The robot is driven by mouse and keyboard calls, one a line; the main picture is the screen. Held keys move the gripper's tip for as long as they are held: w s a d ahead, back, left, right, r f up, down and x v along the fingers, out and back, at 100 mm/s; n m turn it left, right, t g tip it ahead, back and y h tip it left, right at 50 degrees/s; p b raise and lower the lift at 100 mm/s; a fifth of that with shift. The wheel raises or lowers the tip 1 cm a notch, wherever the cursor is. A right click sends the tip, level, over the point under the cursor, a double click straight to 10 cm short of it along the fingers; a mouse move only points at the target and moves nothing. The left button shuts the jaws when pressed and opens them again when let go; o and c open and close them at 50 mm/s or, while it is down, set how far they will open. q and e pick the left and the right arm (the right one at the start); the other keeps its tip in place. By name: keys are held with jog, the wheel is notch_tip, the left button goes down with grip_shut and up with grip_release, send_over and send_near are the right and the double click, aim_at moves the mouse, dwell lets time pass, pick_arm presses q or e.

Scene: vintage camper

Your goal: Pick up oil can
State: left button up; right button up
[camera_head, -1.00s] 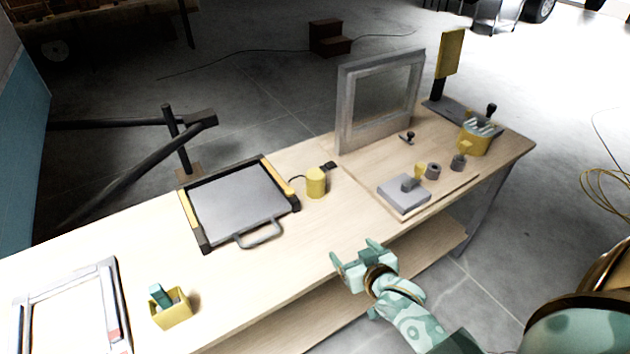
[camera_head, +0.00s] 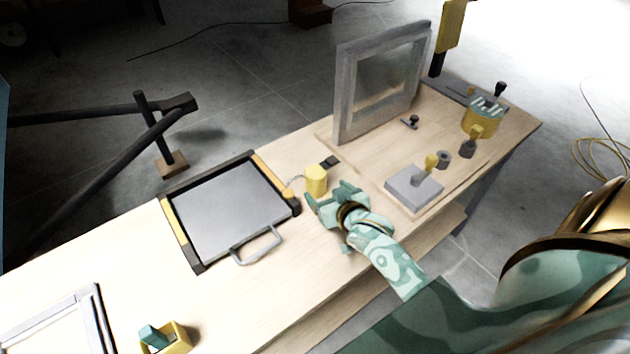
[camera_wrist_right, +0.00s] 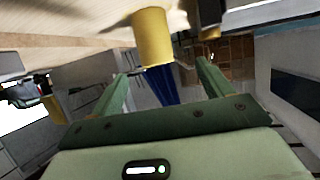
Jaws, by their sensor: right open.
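The oil can looks to be the small yellow cylinder (camera_head: 316,180) standing on the workbench, just right of the grey tray, with a thin spout or wire curving off its left side. In the right wrist view the yellow cylinder (camera_wrist_right: 153,38) shows ahead, roughly between the lines of the two fingers. My right gripper (camera_head: 330,195) is open and empty, close in front of the cylinder on its near side. Its green fingers also show in the wrist view (camera_wrist_right: 162,82), apart from the cylinder. My left gripper is not in view.
A grey tray with a handle (camera_head: 235,210) lies left of the cylinder. A small black item (camera_head: 329,162) is behind it. A grey upright frame (camera_head: 347,95) and a grey block (camera_head: 414,190) stand right. A yellow box (camera_head: 178,341) is at the near left.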

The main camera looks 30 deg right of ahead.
aim_at(319, 183)
jog(key=b+x, duration=0.1)
jog(key=x, duration=0.4)
jog(key=shift+f, duration=0.15)
jog(key=shift+w+d, duration=0.1)
jog(key=shift+w, duration=0.05)
jog(key=shift+w+d+f, duration=0.15)
jog(key=shift+w+f, duration=0.1)
jog(key=shift+f, duration=0.05)
jog(key=b+x, duration=0.1)
jog(key=x, duration=0.1)
jog(key=b+x, duration=0.1)
jog(key=x, duration=0.1)
jog(key=shift+w+d+f, duration=0.1)
jog(key=shift+d+f, duration=0.15)
jog(key=shift+f, duration=0.1)
jog(key=shift+r, duration=0.1)
jog(key=c, duration=1.2)
